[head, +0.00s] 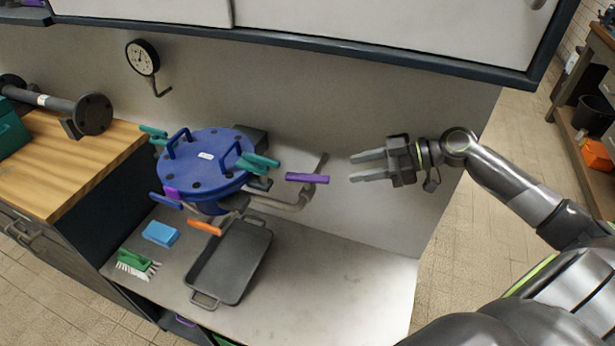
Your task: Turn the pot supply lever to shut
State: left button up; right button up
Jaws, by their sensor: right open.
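A blue round pot (206,160) with a bolted lid stands at the back of the grey worktop. A purple lever (307,178) sits on the pipe at the pot's right and points roughly sideways in the picture. An orange lever (205,228) is below the pot's front. Teal handles (258,162) stick out at the lid's edge. I cannot tell from labels which lever is the pot supply. My right gripper (368,166) is open and empty, just right of the purple lever, its fingers pointing left toward it and apart from it. My left gripper is not in view.
A dark tray (238,262) lies in front of the pot. A blue sponge (161,234) and a green brush (135,262) lie at its left. A gauge (142,57) is on the wall. The worktop's right part is clear. A cabinet (400,30) overhangs above.

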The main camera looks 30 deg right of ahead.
aim_at(310, 176)
jog(key=p+x, duration=0.2)
jog(key=x, duration=0.9)
jog(key=shift+w+a+p, duration=0.2)
jog(key=shift+p, duration=0.2)
jog(key=shift+w+a+f, duration=0.3)
jog(key=shift+a+f, duration=0.1)
jog(key=shift+a, duration=0.1)
grip_shut()
